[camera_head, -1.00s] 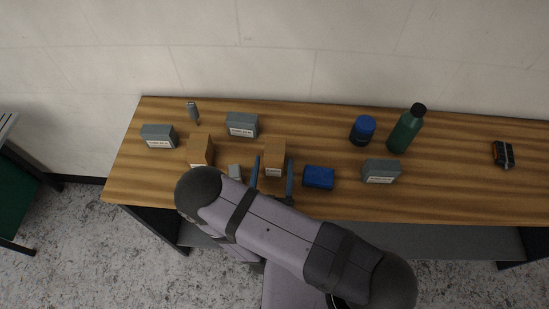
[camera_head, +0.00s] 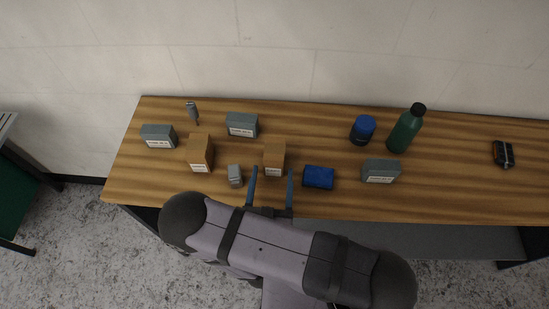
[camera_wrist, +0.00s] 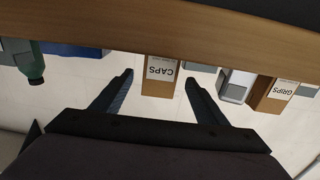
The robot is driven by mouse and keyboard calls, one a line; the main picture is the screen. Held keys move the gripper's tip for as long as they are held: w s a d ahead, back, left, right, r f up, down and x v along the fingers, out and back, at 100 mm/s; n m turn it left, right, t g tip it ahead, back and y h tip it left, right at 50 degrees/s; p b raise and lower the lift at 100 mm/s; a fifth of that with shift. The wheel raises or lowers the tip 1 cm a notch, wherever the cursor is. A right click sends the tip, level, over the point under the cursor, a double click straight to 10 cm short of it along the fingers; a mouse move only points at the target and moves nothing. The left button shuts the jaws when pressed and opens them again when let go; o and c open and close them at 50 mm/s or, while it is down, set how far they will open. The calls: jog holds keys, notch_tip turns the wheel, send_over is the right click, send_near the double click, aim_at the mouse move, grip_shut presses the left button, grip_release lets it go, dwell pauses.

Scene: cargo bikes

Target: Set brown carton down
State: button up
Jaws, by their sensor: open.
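A brown carton (camera_head: 274,158) stands upright on the wooden table (camera_head: 450,190) near its front edge. In the wrist view my gripper (camera_wrist: 158,76) has a finger to either side of the carton's near end, with gaps and no contact visible.
A small grey box (camera_head: 235,175) is just left of the carton, and a blue box (camera_head: 319,177) just right.

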aim_at(275, 155)
jog(key=w+r+m+g+h, duration=0.1)
jog(key=w, duration=0.1)
jog(key=w+r+m+g+h+b, duration=0.1)
jog(key=w+r, duration=0.1)
jog(key=shift+w+d+r, duration=0.1)
jog(key=shift+w+r, duration=0.05)
jog(key=shift+r, duration=0.1)
jog(key=shift+w+d+g+y+b, duration=0.15)
jog(key=shift+w+g+y+b, duration=0.25)
jog(key=shift+w+g+b, duration=0.45)
jog(key=shift+w+f+n+y+b, duration=0.3)
jog(key=shift+n+b, duration=0.1)
jog(key=shift+b, duration=0.4)
jog(key=shift+s+f+n+g+y+b, duration=0.15)
jog(key=shift+f+n+g+y+b, duration=0.25)
jog(key=shift+f+n, duration=0.2)
jog(key=shift+p+x, duration=0.6)
jog(key=shift+x, duration=1.85)
